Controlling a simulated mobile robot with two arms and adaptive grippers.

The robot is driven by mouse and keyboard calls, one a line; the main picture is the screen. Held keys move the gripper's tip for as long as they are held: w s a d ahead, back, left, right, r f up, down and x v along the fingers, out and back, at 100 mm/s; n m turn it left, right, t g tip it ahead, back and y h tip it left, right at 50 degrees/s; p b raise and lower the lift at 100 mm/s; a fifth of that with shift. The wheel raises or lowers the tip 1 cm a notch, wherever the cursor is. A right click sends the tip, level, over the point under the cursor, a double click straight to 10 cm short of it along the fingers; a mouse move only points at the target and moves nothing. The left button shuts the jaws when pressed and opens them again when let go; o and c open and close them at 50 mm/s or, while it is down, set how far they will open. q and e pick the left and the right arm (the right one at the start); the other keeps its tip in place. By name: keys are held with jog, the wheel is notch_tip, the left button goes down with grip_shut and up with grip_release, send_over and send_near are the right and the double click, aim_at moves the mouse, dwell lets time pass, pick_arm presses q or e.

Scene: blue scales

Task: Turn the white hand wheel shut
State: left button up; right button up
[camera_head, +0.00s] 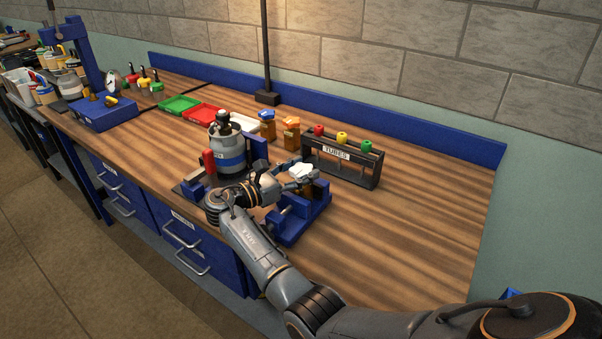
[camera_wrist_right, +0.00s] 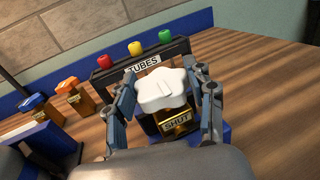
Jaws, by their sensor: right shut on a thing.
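The white hand wheel (camera_wrist_right: 161,90) is a lobed knob on a brass valve body (camera_wrist_right: 174,122) with a plate reading SHUT. It also shows in the head view (camera_head: 301,171), on a blue stand (camera_head: 297,226) on the bench. My right gripper (camera_wrist_right: 165,92) is shut on the wheel, one finger on each side of it. In the head view the right gripper (camera_head: 296,178) reaches the wheel from the front left and covers part of the valve. My left gripper is not in view.
A grey canister (camera_head: 227,150) with a blue band stands left of my right wrist. Behind the wheel is a dark TUBES rack (camera_head: 343,163) with red, yellow and green tops. Blue and orange-capped items (camera_head: 291,133) stand beside it. The wooden bench (camera_head: 420,215) is clear at right.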

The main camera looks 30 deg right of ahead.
dwell(0.3)
jog(key=o, duration=1.2)
jog(key=a, duration=1.2)
jog(key=shift+s, duration=0.4)
jog(key=shift+f, duration=0.1)
